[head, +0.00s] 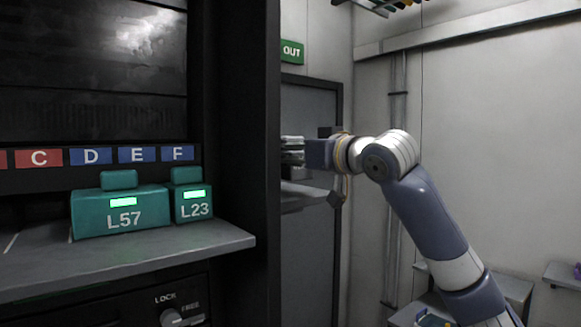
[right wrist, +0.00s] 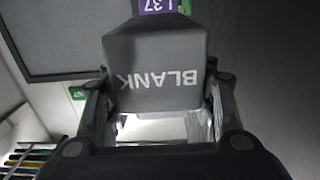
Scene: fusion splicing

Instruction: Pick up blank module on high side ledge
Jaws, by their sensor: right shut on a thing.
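The blank module (right wrist: 155,65) is a dark grey block with "BLANK" on its face, which reads upside down in the right wrist view. My right gripper (right wrist: 160,100) is shut on it, with one finger on each side. In the head view my right gripper (head: 292,151) reaches left at the edge of the dark rack, and I cannot make out the module there. A purple "L37" label (right wrist: 158,6) with a green patch beside it shows just beyond the module. I cannot tell whether the module touches a ledge. My left gripper is not in view.
Teal modules L57 (head: 123,212) and L23 (head: 193,204) stand on the grey shelf (head: 215,239) below the C to F labels. The rack's dark upright (head: 266,120) is close left of my right gripper. A green OUT sign (head: 292,52) hangs behind.

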